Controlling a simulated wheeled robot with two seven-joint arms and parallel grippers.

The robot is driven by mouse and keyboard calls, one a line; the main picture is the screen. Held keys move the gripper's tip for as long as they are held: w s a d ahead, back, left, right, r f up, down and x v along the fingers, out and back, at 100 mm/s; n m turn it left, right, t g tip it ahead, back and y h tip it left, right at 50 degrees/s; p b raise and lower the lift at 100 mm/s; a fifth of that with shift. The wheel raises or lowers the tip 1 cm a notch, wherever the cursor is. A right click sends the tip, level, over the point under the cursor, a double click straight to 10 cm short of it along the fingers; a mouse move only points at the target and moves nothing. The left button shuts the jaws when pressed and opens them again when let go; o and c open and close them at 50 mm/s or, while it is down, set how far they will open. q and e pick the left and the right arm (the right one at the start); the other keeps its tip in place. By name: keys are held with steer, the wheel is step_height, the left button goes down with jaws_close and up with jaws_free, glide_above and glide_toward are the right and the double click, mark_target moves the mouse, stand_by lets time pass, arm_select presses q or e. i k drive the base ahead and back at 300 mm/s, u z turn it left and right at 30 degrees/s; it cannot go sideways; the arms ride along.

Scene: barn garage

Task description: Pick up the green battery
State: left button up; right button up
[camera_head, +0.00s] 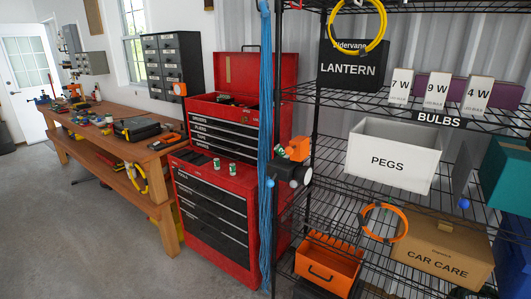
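Two small green-and-white cylinders that look like batteries stand upright on the lower top of the red tool chest. One battery (204,156) is at the left, and the other battery (232,168) is nearer and to its right. Neither of my grippers is in view.
The red tool chest (209,213) has drawers and an open upper box. Blue cords (265,110) hang at its right. A wire shelf holds a white PEGS bin (394,156) and a CAR CARE box (440,250). A wooden bench (105,149) stands left. The left floor is clear.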

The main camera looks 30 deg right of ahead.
mark_target(279, 148)
steer(key=i, duration=1.2)
steer(key=z, duration=2.7)
